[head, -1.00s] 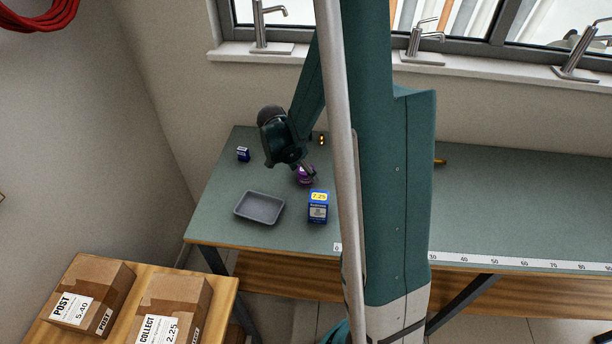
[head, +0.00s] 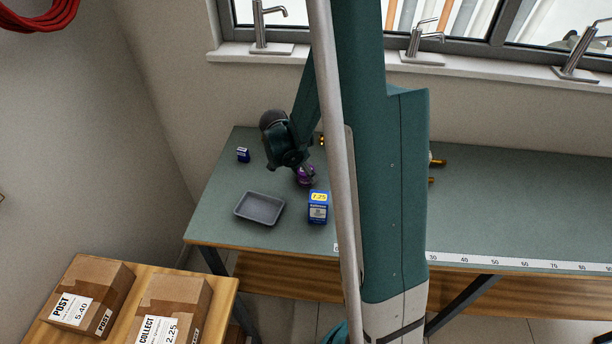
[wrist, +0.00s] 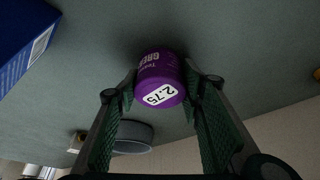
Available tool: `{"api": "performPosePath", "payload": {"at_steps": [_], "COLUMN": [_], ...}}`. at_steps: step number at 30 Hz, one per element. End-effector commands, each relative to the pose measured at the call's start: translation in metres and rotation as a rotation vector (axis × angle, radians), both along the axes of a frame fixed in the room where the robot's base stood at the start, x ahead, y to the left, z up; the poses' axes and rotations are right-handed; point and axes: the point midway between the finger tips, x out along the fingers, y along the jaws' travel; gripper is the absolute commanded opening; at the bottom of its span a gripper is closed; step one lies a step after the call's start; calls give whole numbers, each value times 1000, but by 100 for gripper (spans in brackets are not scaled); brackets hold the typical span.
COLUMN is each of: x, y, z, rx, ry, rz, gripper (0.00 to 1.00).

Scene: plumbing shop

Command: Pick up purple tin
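The purple tin (wrist: 160,78), with a white 2.75 label on its end, sits on the bench between the two fingers of my gripper (wrist: 160,95) in the wrist view. The fingers stand apart, one on each side of the tin; the left fingertip looks close to it, and I cannot tell whether either touches. In the head view the purple tin (head: 304,177) shows just below my gripper (head: 300,168), which partly covers it.
A blue box (head: 318,207) with a yellow 7.25 label stands just in front of the tin. A grey tray (head: 259,208) lies to the left of the box. A small dark blue box (head: 243,155) is farther left. Bare green bench top (head: 225,190) lies around them.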

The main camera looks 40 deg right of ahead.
Motion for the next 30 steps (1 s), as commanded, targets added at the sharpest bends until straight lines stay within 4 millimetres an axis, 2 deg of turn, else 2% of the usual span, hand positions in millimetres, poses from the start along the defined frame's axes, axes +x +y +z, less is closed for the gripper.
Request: {"api": "performPosePath", "payload": {"at_steps": [3,17,23,30], "x": [0,0,0,0], "y": [0,0,0,0], "z": [0,5,19,46], "rx": [0,0,0,0], "ry": [0,0,0,0], "rz": [0,0,0,0], "gripper": [23,23,23,23]}}
